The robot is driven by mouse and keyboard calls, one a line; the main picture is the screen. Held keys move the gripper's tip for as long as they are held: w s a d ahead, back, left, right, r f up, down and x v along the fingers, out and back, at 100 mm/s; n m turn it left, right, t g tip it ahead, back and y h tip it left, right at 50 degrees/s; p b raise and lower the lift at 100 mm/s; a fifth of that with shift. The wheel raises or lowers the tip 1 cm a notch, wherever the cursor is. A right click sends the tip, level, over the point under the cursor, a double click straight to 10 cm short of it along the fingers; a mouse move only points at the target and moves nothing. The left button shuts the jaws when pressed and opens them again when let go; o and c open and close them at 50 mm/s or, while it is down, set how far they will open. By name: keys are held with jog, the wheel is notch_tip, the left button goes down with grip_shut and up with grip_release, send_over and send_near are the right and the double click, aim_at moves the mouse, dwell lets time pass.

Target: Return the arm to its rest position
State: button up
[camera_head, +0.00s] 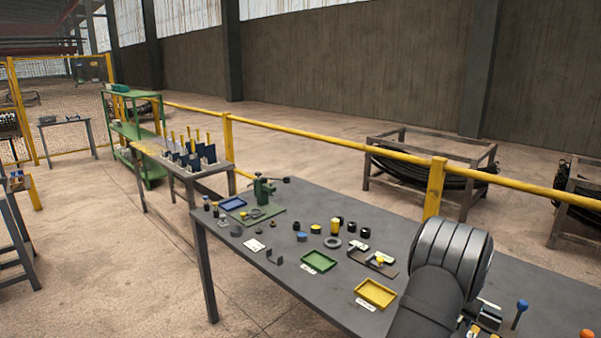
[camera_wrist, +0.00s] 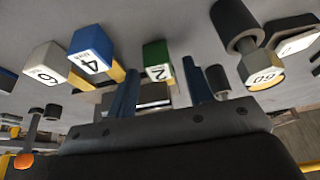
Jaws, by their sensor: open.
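My gripper (camera_wrist: 160,72) shows in the wrist view as two blue fingers standing apart above a dark body. It is open, and no object is clearly held between the fingers. A green block marked 2 (camera_wrist: 157,60) appears beyond the gap, and a grey, partly hidden item lies lower between the fingers. In the head view my arm reaches over the right part of the grey table (camera_head: 330,217). There the arm hides my gripper's fingers.
A blue block (camera_wrist: 91,48), a white-faced block (camera_wrist: 46,64) and a dark cylinder (camera_wrist: 236,25) are near the fingers. A yellow tray (camera_head: 376,293), green tray (camera_head: 318,261) and blue-topped knob (camera_head: 521,306) stand near my arm. A yellow rail (camera_head: 300,132) runs behind the table.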

jog(key=v, duration=1.7)
jog(key=x, duration=1.7)
jog(key=shift+f, duration=0.25)
jog(key=s+a, duration=0.3)
jog(key=shift+s+a+r, duration=0.1)
jog(key=shift+r, duration=0.2)
jog(key=w+d+r+v, duration=0.1)
jog(key=w+d+v, duration=0.1)
jog(key=v, duration=1.4)
jog(key=shift+r, duration=0.3)
jog(key=shift+w+a, duration=0.1)
jog(key=shift+w, duration=0.05)
